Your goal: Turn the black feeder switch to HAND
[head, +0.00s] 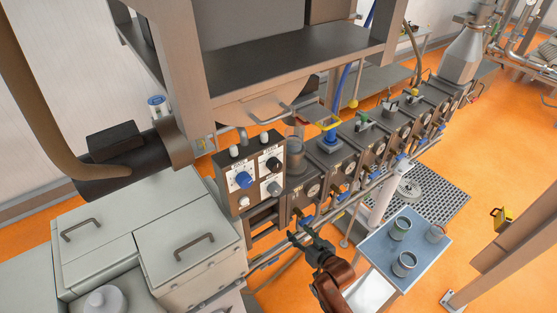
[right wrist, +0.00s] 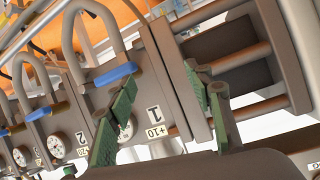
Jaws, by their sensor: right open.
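The black feeder switch (head: 273,163) is a dark knob on a pale plate at the upper right of the small control panel (head: 222,163) in the head view. Its lettering and setting are too small to read. My right gripper (head: 305,238) is below and to the right of the panel, apart from the switch, in front of the barrel row. In the right wrist view my right gripper (right wrist: 160,95) is open, its green-padded fingers apart with nothing held between them. The switch does not show in that view. My left gripper is not in view.
A blue knob (head: 244,180) and a grey knob (head: 274,189) share the panel. Barrel blocks with gauges and blue-gripped handles (right wrist: 115,75) lie close to my right gripper. A blue-topped table (head: 415,262) with cups stands at right. Pale lidded cabinets (head: 150,215) stand at left.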

